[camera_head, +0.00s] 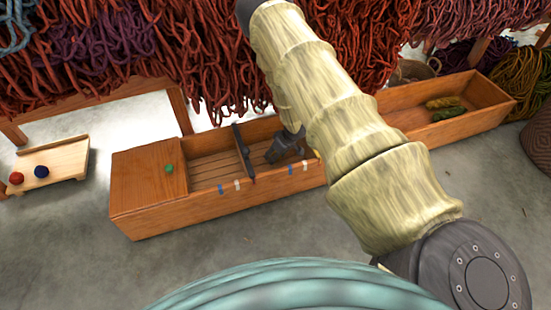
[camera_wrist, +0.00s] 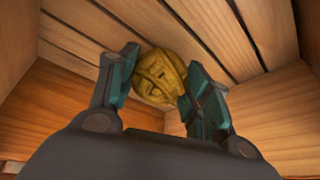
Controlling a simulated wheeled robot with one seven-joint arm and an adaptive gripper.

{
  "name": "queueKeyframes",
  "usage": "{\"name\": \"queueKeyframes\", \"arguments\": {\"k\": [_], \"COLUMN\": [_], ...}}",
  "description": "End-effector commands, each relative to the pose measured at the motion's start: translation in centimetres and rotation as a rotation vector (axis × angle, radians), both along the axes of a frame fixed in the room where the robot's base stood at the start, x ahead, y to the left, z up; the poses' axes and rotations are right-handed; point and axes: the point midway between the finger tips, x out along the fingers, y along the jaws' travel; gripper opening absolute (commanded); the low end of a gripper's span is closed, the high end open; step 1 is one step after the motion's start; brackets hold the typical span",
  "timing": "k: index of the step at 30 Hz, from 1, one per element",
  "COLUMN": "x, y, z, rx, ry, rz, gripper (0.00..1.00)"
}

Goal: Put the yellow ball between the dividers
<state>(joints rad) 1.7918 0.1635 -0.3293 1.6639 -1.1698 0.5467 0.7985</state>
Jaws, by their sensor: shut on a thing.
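In the wrist view a yellow ball (camera_wrist: 160,77) of wound wool sits between my two fingertips. My gripper (camera_wrist: 158,88) is shut on it, over the slatted wooden floor of the box. In the head view my gripper (camera_head: 286,147) is low inside the long wooden box (camera_head: 225,202), to the right of a dark divider (camera_head: 243,152) that stands across it. The ball is not visible in the head view. My arm covers the part of the box right of the gripper, so I cannot see another divider there. I cannot tell whether the ball touches the floor.
A green ball (camera_head: 169,169) lies on the box's left top. Yellow and green skeins (camera_head: 446,107) lie in its right end. Blue and white marks line the front wall. A small wooden tray (camera_head: 62,156) holds a red and a blue ball. Wool hangs close behind.

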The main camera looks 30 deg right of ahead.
Motion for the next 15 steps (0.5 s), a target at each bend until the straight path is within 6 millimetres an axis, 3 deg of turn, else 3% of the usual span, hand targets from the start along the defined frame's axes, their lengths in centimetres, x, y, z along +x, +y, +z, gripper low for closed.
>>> {"name": "queueKeyframes", "arguments": {"k": [2,14,15], "x": [-0.06,-0.04,-0.02], "y": [-0.01,0.02,0.03], "z": [-1.16,-1.34,-1.35], "rx": [0.000,0.000,0.000], "ry": [0.001,0.001,0.000], "rz": [0.000,0.000,0.000], "gripper": [0.27,0.27,0.52]}}
